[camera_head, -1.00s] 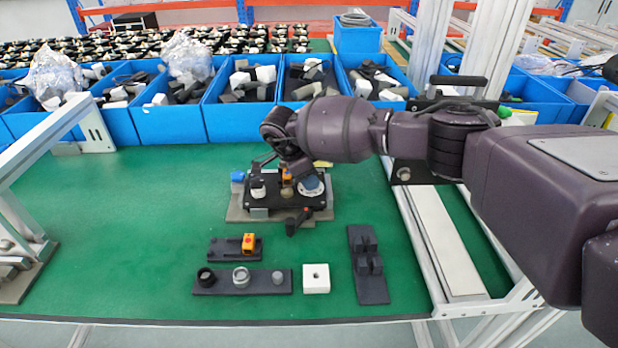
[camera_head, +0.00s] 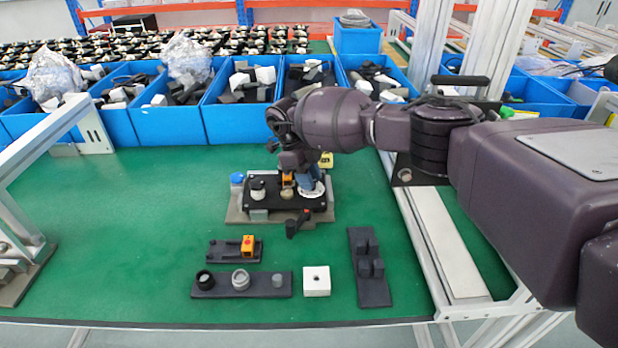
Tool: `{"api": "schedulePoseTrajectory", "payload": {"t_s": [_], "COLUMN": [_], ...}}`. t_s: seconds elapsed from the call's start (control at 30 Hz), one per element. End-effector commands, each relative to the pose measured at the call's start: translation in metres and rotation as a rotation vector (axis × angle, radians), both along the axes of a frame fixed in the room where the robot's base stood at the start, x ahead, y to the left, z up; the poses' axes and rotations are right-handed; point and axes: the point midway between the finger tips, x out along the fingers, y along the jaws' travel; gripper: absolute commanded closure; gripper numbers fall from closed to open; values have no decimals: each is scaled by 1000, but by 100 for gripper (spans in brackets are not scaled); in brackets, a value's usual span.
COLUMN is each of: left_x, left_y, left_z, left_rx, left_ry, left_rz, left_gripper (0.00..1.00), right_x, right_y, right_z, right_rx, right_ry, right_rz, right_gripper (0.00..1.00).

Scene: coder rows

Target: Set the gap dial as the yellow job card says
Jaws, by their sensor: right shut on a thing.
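The black machine fixture (camera_head: 272,205) sits on a grey base plate in the middle of the green table. At its right end is a round white dial face (camera_head: 318,191) with a blue part above it. My right gripper (camera_head: 308,184) points down there and is shut on what looks like the gap dial's knob; the fingertips are largely hidden by the wrist. The dial's marks are too small to read. The yellow job card (camera_head: 326,160) shows just behind the fixture, its writing unreadable. My left gripper is not in view.
On the fixture are a white-collared black knob (camera_head: 258,187), an orange part (camera_head: 287,179) and a black lever (camera_head: 297,223). In front lie a black holder with rings (camera_head: 240,283), a white block (camera_head: 316,281) and a black bracket (camera_head: 369,268). Blue bins line the back.

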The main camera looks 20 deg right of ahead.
Motion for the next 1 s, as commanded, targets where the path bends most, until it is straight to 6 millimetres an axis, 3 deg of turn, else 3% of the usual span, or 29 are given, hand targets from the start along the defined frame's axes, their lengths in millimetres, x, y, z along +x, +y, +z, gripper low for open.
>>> {"api": "schedulePoseTrajectory", "payload": {"t_s": [0.63,0.67,0.8,1.0], "left_x": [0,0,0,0], "left_y": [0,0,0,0], "left_z": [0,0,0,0], "left_rx": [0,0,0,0], "left_ry": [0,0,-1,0], "left_rz": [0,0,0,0], "left_gripper": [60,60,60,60], "right_x": [0,0,0,0], "right_y": [0,0,0,0], "right_z": [0,0,0,0], "right_rx": [1,1,1,1], "right_ry": [-1,-1,-1,0], "right_rz": [-54,-54,-54,-53], "right_gripper": [98,73,52,49]}}
